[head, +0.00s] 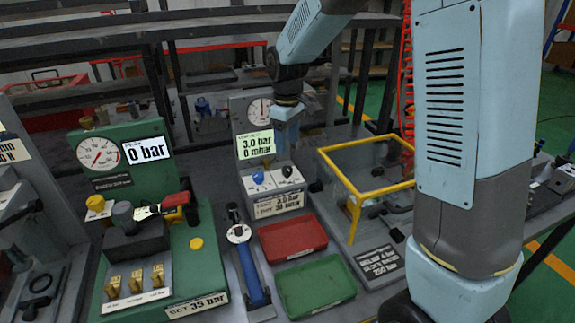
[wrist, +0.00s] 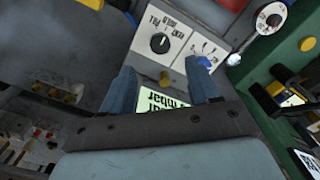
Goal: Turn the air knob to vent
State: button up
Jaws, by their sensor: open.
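A grey test block (head: 243,115) stands mid-picture in the head view, with a round gauge and a lit display reading 3.0 bar and 0 mbar. Below the display are a blue knob (head: 258,178) and a black knob (head: 287,171) on white plates. In the wrist view the black knob (wrist: 160,43) has a white pointer mark and small lettering that seems to include HOLD and FILL. The blue knob (wrist: 205,62) is close to the right fingertip in the picture. My gripper (head: 287,135) is open and empty before the display; its fingers (wrist: 163,82) appear apart from both knobs.
A green block (head: 185,260) with a gauge and 0 bar display stands left. A blue-handled tool (head: 247,265), a red tray (head: 292,238) and a green tray (head: 315,285) lie in front. A yellow frame (head: 355,205) stands right of the block, near my arm.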

aim_at(287, 168)
notch_tip(287, 168, down, 9)
jog(key=shift+r, duration=0.15)
jog(key=shift+c, duration=0.4)
jog(key=c, duration=1)
jog(key=shift+o, duration=0.2)
jog(key=shift+m, duration=0.4)
jog(key=m, duration=0.3)
jog(key=shift+m, duration=0.4)
jog(key=m, duration=0.4)
jog(key=shift+m, duration=0.3)
